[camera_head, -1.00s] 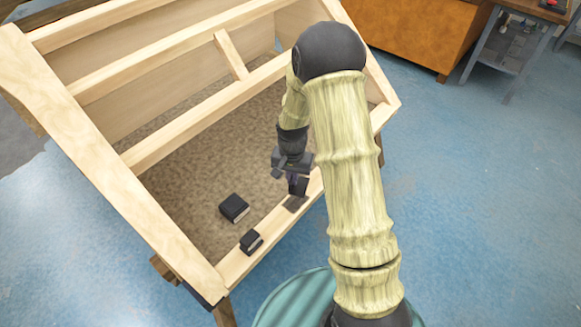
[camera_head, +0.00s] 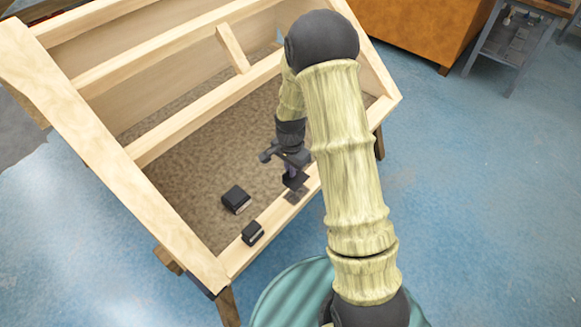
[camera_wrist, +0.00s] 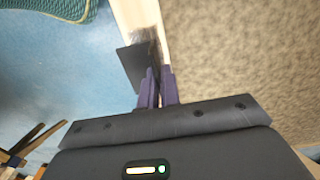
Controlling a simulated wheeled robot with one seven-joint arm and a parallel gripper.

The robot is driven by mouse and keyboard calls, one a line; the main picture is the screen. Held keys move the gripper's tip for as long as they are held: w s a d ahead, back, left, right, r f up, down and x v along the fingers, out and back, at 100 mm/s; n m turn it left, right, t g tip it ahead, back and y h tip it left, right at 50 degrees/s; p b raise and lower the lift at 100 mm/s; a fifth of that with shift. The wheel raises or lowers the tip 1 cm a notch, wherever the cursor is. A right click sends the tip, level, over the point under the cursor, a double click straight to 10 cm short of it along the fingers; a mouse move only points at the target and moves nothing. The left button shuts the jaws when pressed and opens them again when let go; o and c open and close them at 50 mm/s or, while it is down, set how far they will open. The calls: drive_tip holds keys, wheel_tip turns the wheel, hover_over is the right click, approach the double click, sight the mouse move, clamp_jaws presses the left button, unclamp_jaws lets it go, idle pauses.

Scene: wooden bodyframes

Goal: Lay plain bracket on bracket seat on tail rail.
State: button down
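The plain bracket (camera_wrist: 133,66) is a dark, flat-looking piece at the tips of my gripper's purple fingers. My gripper (camera_wrist: 158,78) has its fingers close together on it. In the head view my gripper (camera_head: 292,172) is over the near rail, with the dark bracket (camera_head: 293,182) beneath it. The bracket seat (camera_head: 298,196) looks like a dark grey patch on the tail rail (camera_head: 273,222), just below the bracket in the picture. Part of a dark patch also shows behind the bracket in the wrist view. Whether bracket and seat touch is hard to tell.
A black block (camera_head: 236,199) lies on the brown panel inside the wooden frame. A smaller black block (camera_head: 252,233) sits on the tail rail, left of the seat. Blue floor (camera_head: 460,200) is open to the right.

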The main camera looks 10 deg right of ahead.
sight(291, 181)
wheel_tip(291, 181, down, 3)
drive_tip(key=shift+d+r+b, duration=0.15)
drive_tip(key=shift+r+b, duration=0.05)
drive_tip(key=shift+b, duration=0.65)
drive_tip(key=shift+f+b, duration=0.5)
drive_tip(key=shift+f, duration=0.1)
drive_tip(key=shift+f+b, duration=0.8)
drive_tip(key=shift+f, duration=0.75)
drive_tip(key=shift+f, duration=0.25)
drive_tip(key=c, duration=1.5)
unclamp_jaws()
drive_tip(key=shift+c, duration=0.2)
